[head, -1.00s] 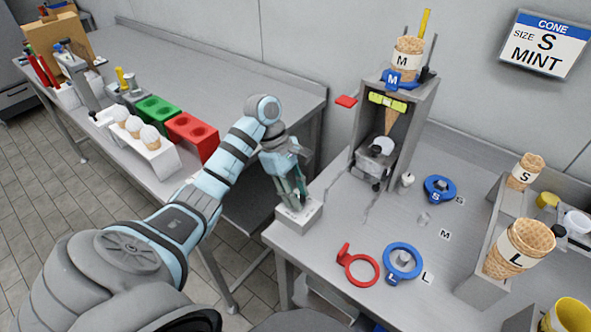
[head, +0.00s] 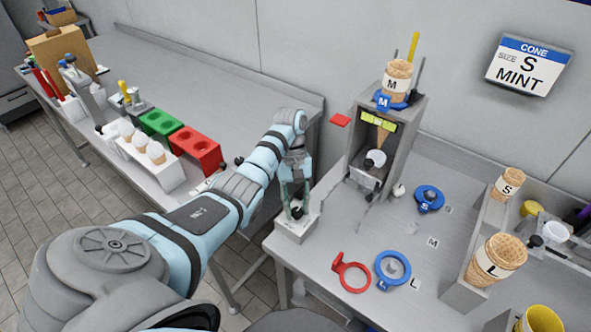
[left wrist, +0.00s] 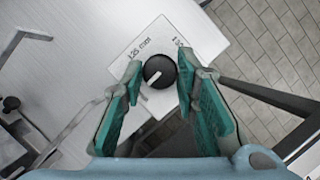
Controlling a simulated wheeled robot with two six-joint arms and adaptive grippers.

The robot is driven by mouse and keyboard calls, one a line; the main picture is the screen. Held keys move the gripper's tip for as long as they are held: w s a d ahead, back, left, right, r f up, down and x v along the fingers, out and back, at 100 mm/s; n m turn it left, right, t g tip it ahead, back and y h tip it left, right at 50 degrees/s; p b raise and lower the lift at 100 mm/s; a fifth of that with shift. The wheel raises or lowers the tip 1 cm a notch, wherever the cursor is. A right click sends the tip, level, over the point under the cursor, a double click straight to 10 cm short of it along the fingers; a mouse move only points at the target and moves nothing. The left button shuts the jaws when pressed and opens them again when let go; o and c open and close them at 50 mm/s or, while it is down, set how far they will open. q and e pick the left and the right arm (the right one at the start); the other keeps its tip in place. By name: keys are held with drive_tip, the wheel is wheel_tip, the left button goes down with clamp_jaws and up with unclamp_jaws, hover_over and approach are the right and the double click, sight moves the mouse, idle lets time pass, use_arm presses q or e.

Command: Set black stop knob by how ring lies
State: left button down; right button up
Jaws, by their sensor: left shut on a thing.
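The black stop knob (left wrist: 160,71) sits on a white box with printed markings; one reads "1.25 mm", the other is partly cut off. Its white pointer line slants to the lower left in the left wrist view. My left gripper (head: 296,206) reaches down over the box (head: 290,232) at the table's edge, its teal fingers (left wrist: 160,78) shut on the knob from both sides. A red ring (head: 338,279) with a raised tab lies on the table. A blue ring (head: 407,272) lies around a grey peg beside it. My right gripper is not in view.
A grey dispenser stand (head: 410,130) holds a cone marked M in a blue ring. Another blue ring (head: 429,199) lies behind. Cones marked S (head: 507,184) and L (head: 497,259) stand right. A wall sign (head: 528,66) reads "CONE SIZE S MINT". A red block (head: 197,150) is left.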

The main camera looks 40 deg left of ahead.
use_arm(q)
drive_tip(key=shift+m, duration=0.3)
drive_tip(key=c, duration=1.2)
unclamp_jaws()
drive_tip(key=shift+c, duration=0.2)
